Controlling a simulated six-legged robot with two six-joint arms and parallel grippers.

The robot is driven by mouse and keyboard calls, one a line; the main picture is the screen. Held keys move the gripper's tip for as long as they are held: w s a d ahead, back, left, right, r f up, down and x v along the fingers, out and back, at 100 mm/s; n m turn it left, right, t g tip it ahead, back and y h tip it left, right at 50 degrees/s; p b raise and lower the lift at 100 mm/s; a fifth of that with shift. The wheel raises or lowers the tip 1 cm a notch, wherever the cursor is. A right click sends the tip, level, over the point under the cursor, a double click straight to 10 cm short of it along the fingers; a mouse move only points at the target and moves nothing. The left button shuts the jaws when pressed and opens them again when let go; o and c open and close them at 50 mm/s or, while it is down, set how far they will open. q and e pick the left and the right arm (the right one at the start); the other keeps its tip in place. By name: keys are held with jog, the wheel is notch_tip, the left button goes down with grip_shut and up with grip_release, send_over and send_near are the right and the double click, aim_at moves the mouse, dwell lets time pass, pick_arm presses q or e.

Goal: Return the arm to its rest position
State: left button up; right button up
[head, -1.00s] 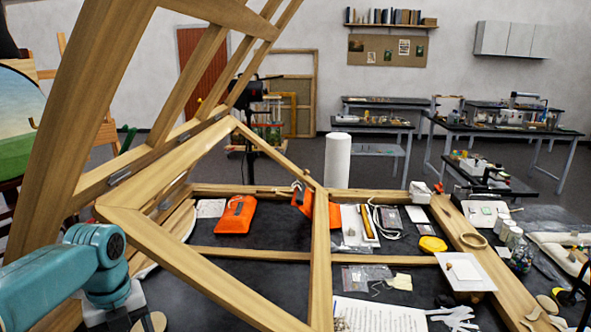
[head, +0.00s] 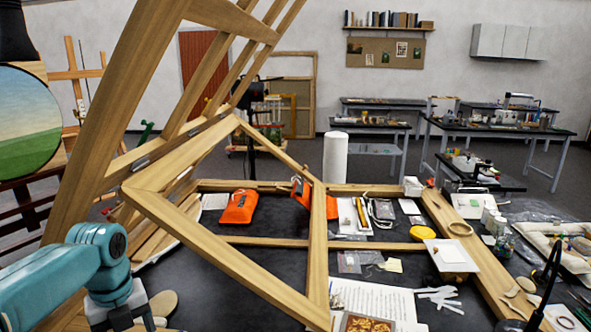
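My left arm (head: 65,272), teal with a dark joint cap, comes in from the left edge. It bends downward at the lower left, beside the slanted wooden frame. The white and grey wrist of my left gripper (head: 122,312) reaches the bottom edge. Its fingertips are cut off or too unclear to judge, and I see nothing clearly held. My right arm and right gripper are not in view. A gilded, patterned piece (head: 366,325) shows at the bottom edge, below a printed sheet (head: 375,300).
A large wooden frame (head: 225,250) stands close in front of my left arm. A black lamp (head: 545,275) stands at the right.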

pick_arm(q)
jog(key=s+d+f+n+h, duration=0.1)
jog(key=d+f+n, duration=0.3)
jog(key=f, duration=0.5)
jog(key=s+d+f+n+h, duration=0.1)
jog(key=s+d+f+n, duration=0.1)
jog(key=d+f+n, duration=0.45)
jog(key=s+d+f+n+h, duration=0.1)
jog(key=d+f+n, duration=0.15)
jog(key=f, duration=0.75)
jog(key=s+d+f+n, duration=0.2)
jog(key=s+f+n, duration=0.3)
jog(key=s+n, duration=0.3)
jog(key=s+d+f+n+h+b, duration=0.1)
jog(key=s+d+f+n, duration=0.2)
jog(key=s+f+n, duration=0.3)
jog(key=s+n, duration=0.3)
jog(key=shift+s+d, duration=0.3)
